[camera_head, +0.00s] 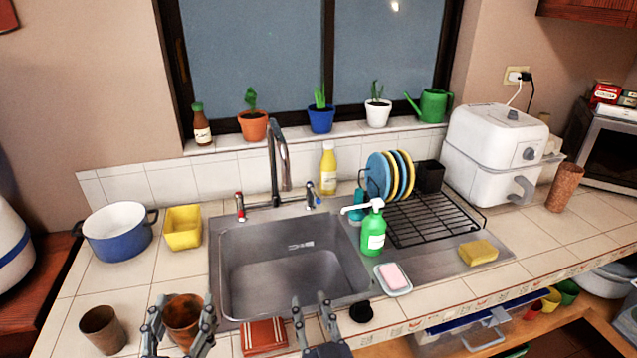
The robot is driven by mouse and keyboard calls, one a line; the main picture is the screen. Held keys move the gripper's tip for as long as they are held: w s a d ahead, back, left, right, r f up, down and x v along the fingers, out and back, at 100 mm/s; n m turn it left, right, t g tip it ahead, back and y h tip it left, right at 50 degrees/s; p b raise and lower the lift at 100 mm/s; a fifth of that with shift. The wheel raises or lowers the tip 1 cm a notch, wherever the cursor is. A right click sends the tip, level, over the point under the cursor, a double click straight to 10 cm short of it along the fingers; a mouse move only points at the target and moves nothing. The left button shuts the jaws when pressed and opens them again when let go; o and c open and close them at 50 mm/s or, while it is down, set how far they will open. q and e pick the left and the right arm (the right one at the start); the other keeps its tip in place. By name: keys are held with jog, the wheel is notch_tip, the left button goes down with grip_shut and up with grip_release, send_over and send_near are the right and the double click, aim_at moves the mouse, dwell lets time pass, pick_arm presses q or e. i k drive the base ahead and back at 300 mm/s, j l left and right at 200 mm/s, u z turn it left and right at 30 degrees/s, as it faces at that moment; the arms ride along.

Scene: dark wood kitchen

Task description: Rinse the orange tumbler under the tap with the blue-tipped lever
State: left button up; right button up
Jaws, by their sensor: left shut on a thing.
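The orange-brown tumbler (183,312) is upright at the front of the counter, left of the sink. My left gripper (181,318) is shut around it, a finger on each side; I cannot tell if its base touches the counter. My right gripper (313,306) is open and empty at the sink's front edge. The tap (278,150) stands behind the sink with its spout over the basin. Its blue-tipped lever (311,195) is on the right, and its red-tipped lever (240,206) is on the left. No water stream shows.
The sink basin (290,275) is empty. A brown cup (103,328) stands left of the held tumbler. A folded red cloth (263,336) and a black stopper (361,312) lie in front. A green soap bottle (373,232) and soap dish (393,278) stand right of the basin.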

aim_at(309, 186)
jog(key=i+l, duration=0.15)
jog(key=i, duration=0.35)
jog(key=i+l, duration=0.15)
jog(key=i, duration=0.35)
